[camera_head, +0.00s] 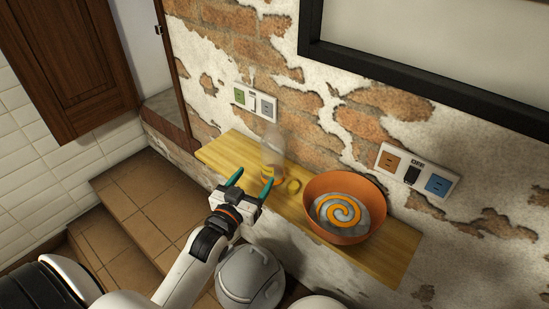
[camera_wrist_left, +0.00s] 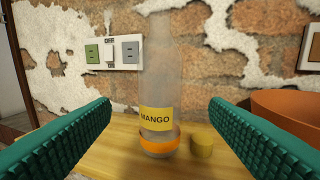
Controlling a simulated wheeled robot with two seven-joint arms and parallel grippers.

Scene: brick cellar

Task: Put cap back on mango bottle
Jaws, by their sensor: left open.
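The mango bottle (camera_wrist_left: 158,85) stands upright on the wooden shelf (camera_head: 232,143). It is clear, with a yellow MANGO label and an orange band near its base, and it also shows in the head view (camera_head: 272,150). A small yellow cap (camera_wrist_left: 202,141) sits on the shelf just right of the bottle; in the head view it shows as a yellow round piece (camera_head: 293,186). My left gripper (camera_head: 250,181) has green fingers spread wide, empty, in front of the bottle. In the left wrist view the bottle is between the fingers (camera_wrist_left: 160,125), farther off. The right gripper is not visible.
An orange bowl (camera_head: 315,190) with a grey and orange spiral inside stands on the shelf right of the cap. Socket panels (camera_head: 255,102) are on the brick wall behind. A grey rounded object (camera_head: 249,277) is below the shelf's front edge.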

